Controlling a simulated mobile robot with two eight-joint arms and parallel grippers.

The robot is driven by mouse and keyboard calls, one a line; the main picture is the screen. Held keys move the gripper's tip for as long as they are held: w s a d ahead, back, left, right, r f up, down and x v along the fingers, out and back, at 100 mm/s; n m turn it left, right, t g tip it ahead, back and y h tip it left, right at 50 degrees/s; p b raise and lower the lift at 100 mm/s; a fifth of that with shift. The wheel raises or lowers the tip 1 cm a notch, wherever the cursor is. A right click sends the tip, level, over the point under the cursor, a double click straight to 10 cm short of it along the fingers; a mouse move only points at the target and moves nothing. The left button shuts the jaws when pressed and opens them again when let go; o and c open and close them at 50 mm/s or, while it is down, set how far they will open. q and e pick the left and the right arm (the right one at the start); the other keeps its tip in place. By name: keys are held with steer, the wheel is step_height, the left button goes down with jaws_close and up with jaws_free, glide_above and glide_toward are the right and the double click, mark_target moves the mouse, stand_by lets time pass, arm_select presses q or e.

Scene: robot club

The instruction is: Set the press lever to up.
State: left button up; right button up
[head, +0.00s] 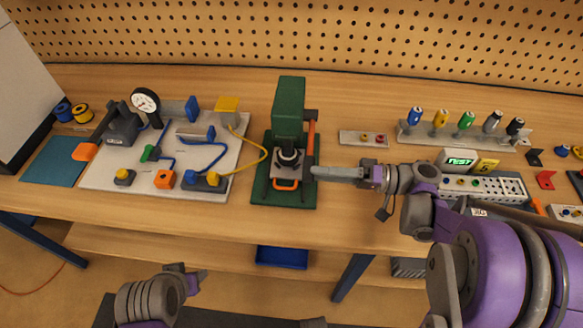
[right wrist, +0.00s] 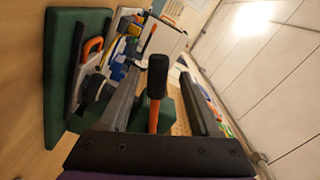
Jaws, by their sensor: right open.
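The green press (head: 289,105) stands on a green base on the bench, with a round black part and an orange-handled piece (head: 285,184) at its front. Its lever (head: 310,138) has an orange shaft and a black grip, on the press's right side. In the right wrist view the lever's black grip (right wrist: 158,76) shows between the two fingers, with no clear contact. I cannot tell its exact angle. My right gripper (head: 315,172) is open, close beside the press on its right. My left gripper (head: 196,280) is low, in front of the bench; its jaws are unclear.
Left of the press lies a white board (head: 98,178) with a gauge, blue and yellow hoses and blocks. A small plate (head: 364,138) and a rack of coloured screwdrivers (head: 466,136) stand to the right. A pegboard (head: 350,35) is behind. The bench front left of my right arm is clear.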

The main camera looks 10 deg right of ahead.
steer(key=x, duration=0.7)
steer(key=shift+w, duration=0.2)
steer(key=shift+f, duration=0.1)
jaws_close()
stand_by(1.0)
